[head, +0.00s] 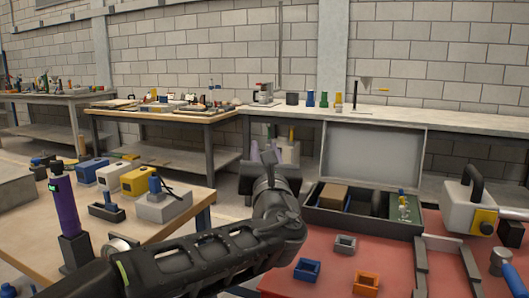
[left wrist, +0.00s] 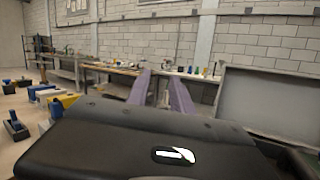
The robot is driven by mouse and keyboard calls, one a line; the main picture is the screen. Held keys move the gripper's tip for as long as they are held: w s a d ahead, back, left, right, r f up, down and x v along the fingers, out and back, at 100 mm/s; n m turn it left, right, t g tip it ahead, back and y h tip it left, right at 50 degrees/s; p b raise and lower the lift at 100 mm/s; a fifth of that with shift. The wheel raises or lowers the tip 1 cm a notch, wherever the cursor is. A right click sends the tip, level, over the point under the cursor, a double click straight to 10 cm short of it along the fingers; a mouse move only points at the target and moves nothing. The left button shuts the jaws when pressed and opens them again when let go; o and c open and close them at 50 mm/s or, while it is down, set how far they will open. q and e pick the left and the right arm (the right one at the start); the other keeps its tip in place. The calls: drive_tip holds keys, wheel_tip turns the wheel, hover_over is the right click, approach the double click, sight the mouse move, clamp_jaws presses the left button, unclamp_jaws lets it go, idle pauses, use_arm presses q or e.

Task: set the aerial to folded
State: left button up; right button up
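A tall thin grey rod (head: 281,45), possibly the aerial, stands upright in front of the block wall in the head view. Its foot is hidden or unclear, so I cannot tell what it is fixed to. My left gripper (head: 266,153) is raised over the gap between the two near tables, below the rod in the picture. Its purple fingers are apart with nothing seen between them, as the left wrist view (left wrist: 161,92) also shows. A pale box (head: 290,150) with a yellow part shows behind the gripper, partly hidden by it. My right gripper is out of view.
An open grey case (head: 372,155) stands on the red table (head: 330,285), with blue, grey and orange bins near it. A white handled box (head: 462,215) is at right. The wooden table (head: 150,232) at left holds several blocks. Benches line the wall.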

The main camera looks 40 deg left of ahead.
use_arm(q)
drive_tip(key=o, duration=0.4)
drive_tip(key=shift+w, duration=0.1)
drive_tip(key=shift+c, duration=0.2)
drive_tip(key=shift+f, duration=0.1)
drive_tip(key=shift+d, duration=0.15)
drive_tip(key=v, duration=0.7)
drive_tip(key=shift+s+d+p, duration=0.15)
drive_tip(key=shift+s+p, duration=0.15)
drive_tip(key=shift+c, duration=0.3)
